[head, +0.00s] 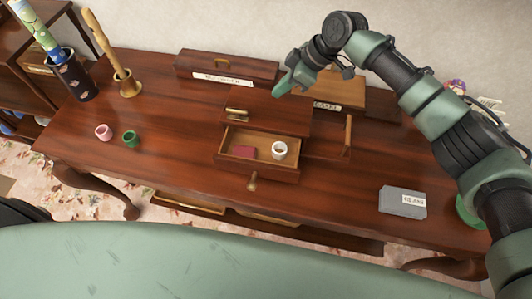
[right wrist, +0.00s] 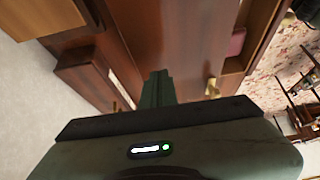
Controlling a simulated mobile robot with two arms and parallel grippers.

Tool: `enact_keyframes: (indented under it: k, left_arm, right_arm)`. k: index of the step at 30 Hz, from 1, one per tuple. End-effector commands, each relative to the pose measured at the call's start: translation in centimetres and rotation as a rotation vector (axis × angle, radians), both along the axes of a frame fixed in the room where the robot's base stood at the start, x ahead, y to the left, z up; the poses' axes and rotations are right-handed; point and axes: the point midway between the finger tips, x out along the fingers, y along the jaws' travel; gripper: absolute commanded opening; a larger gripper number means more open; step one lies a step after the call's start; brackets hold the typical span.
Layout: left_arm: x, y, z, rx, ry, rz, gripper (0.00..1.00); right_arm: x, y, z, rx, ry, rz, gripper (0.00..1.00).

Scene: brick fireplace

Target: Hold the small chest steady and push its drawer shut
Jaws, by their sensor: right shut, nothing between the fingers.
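The small chest (head: 262,106) is dark reddish wood and stands near the middle of the table. Its drawer (head: 234,167) is pulled out toward the front, with a brass knob (head: 252,181) on its face. A dark red block (head: 243,152) and a white ring-like cup (head: 280,150) lie in the drawer. My right gripper (head: 282,90) is shut and empty, at the back right of the chest's top; I cannot tell whether it touches. In the right wrist view the gripper (right wrist: 157,90) points at the chest top (right wrist: 170,35). My left gripper is out of view.
Labelled wooden boxes stand behind the chest, one dark (head: 226,67) and one lighter (head: 335,89). A pink cup (head: 103,132), a green cup (head: 130,139) and a brass mortar (head: 128,84) are left. A grey labelled box (head: 402,202) is right.

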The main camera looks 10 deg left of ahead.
Motion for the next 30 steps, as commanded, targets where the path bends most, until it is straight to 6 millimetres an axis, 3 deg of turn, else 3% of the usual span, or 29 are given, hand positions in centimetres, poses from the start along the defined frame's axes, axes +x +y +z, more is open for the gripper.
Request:
enact_keyframes:
  k: [30]
  left_arm:
    - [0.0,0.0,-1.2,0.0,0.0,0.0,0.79]
  right_arm:
    - [0.0,0.0,-2.2,0.0,0.001,0.0,0.0]
